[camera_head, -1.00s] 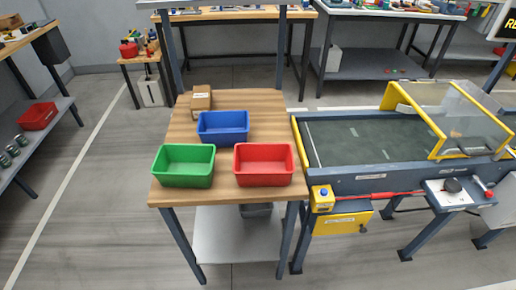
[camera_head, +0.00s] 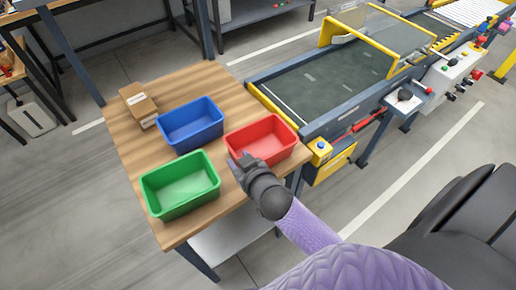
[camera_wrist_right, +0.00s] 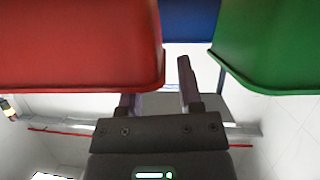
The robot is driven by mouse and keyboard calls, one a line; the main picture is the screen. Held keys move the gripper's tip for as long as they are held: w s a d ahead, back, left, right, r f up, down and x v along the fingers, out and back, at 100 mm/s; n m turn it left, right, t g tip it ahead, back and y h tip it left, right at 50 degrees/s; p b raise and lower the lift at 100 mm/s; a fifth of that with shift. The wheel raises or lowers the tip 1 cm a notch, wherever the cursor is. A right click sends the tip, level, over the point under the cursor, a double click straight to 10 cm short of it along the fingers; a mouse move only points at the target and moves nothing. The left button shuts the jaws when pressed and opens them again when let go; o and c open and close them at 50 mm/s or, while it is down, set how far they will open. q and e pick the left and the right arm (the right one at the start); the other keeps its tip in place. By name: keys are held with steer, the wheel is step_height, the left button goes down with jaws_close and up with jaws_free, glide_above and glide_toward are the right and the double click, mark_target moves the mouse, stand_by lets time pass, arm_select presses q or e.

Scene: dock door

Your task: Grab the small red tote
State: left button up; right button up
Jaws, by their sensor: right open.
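The red tote (camera_head: 261,143) stands upright on the wooden table, at its right front. It is open-topped and looks empty. My right gripper (camera_head: 241,164) is open and empty at the tote's left front corner. In the right wrist view, the red tote (camera_wrist_right: 80,45) fills the upper left and hides the tip of one finger. The other finger of the gripper (camera_wrist_right: 158,90) shows in the gap between the red and green totes. I cannot tell whether either finger touches the red tote. My left gripper is not in view.
A green tote (camera_head: 180,187) stands left of my right gripper, and a blue tote (camera_head: 190,124) behind it. A cardboard box (camera_head: 139,104) is at the table's back left. A conveyor (camera_head: 335,92) with a yellow-edged guard adjoins the table's right side. Bare table (camera_head: 218,211) shows in front.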

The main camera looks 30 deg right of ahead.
steer(key=shift+x, duration=1)
steer(key=shift+s, duration=0.1)
jaws_close()
stand_by(0.5)
